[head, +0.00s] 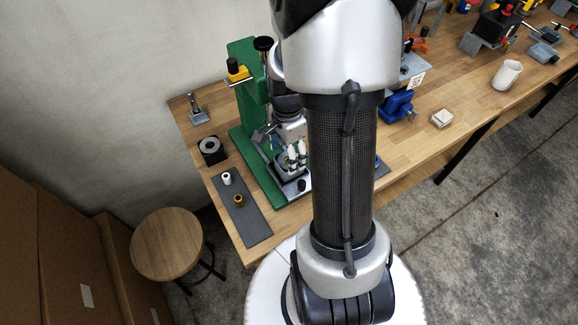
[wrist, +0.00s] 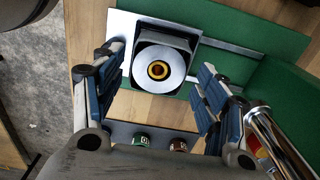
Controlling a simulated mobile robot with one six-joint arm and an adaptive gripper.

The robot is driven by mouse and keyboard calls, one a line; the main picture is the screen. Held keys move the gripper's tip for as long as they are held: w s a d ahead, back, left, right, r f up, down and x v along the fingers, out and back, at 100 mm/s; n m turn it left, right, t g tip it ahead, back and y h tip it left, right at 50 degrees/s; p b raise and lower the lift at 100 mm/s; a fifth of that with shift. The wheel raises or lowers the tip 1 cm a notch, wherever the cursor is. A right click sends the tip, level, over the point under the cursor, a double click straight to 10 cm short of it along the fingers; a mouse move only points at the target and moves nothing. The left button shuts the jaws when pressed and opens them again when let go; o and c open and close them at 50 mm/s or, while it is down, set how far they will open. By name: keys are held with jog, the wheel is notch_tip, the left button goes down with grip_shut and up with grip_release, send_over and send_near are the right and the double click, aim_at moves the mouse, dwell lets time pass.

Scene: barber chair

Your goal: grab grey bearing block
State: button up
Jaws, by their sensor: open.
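The grey bearing block (wrist: 187,43) shows in the wrist view as a dark square body with a bright steel disc and a brass ring in its centre. It sits on a pale metal plate (wrist: 123,24) on the green press base (wrist: 225,25). My gripper (wrist: 160,70) is open, its two blue-padded fingers spread left and right of the block's lower part, with nothing held. I cannot tell whether the fingers are level with the block. In the head view my gripper (head: 296,154) is low at the press, and my arm hides much of that spot.
The green press column (head: 243,75) stands close by. A dark mat (head: 250,226) with two small cylinders and a black ring-topped block (head: 210,151) lie to the left. In the wrist view a shiny cylinder (wrist: 277,140) is near the right finger.

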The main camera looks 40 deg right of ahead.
jog(key=f, duration=0.1)
jog(key=f+b, duration=0.1)
jog(key=f, duration=0.1)
jog(key=f+b, duration=0.1)
jog(key=f, duration=0.1)
jog(key=shift+d+f, duration=0.1)
jog(key=shift+d, duration=0.15)
jog(key=shift+c, duration=0.2)
grip_shut()
dwell(0.4)
